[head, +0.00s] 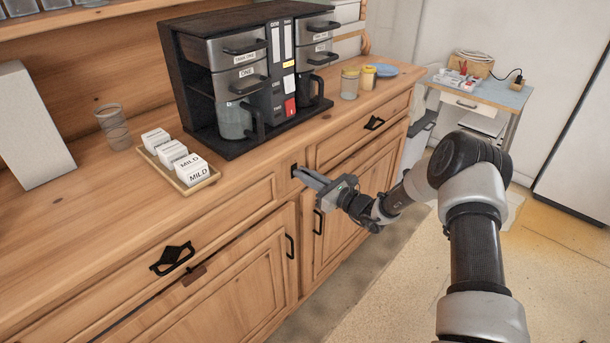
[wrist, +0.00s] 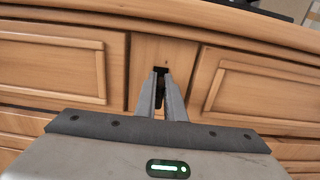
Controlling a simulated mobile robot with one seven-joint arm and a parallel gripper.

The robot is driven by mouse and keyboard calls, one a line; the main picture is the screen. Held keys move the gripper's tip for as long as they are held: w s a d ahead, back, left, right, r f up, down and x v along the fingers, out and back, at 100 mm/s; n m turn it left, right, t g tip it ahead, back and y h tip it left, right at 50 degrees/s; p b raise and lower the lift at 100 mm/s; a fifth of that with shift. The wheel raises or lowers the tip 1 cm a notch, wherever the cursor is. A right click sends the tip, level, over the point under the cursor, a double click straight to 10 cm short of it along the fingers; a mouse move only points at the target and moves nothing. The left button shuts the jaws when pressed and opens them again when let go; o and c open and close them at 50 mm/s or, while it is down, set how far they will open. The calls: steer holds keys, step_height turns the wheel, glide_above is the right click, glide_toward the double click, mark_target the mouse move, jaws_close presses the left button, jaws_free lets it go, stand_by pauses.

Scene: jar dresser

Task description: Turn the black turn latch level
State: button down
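The black turn latch (wrist: 161,71) is on the narrow wooden strip between two drawer fronts of the dresser. In the wrist view its dark bar runs upright between my fingers, and its lower part is mostly hidden by them. In the head view only a small dark bit of the latch (head: 294,170) shows at the fingertips. My gripper (wrist: 161,90) has its two grey fingers close together, one on each side of the latch, with the dark bar filling the narrow gap. My gripper (head: 302,174) reaches the dresser front from the right in the head view.
A black coffee machine (head: 250,75), a tray of labelled white blocks (head: 208,178) and jars stand on the dresser top. Black handles (head: 173,258) stick out from the front. A reddish-brown piece (head: 194,275) sits above the lower door. Floor to the right is free.

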steer(key=shift+f+n+b, duration=0.1)
steer(key=shift+n+b, duration=0.2)
steer(key=shift+b, duration=0.1)
steer(key=shift+s+f+n+b, duration=0.1)
steer(key=shift+n+b, duration=0.9)
steer(key=n+b, duration=0.4)
steer(key=shift+s+a+f+n+b, duration=0.15)
steer(key=shift+f+n+b, duration=0.05)
steer(key=shift+n+b, duration=0.1)
steer(key=shift+s+a+f+n+b, duration=0.1)
steer(key=shift+n+b, duration=2.5)
steer(key=shift+b, duration=0.75)
steer(key=shift+s+a+f+n+b, duration=0.1)
steer(key=shift+n+b, duration=2.5)
steer(key=shift+b, duration=0.75)
steer(key=shift+n, duration=0.3)
steer(key=c, duration=1.8)
jaws_free()
steer(key=shift+c, duration=0.2)
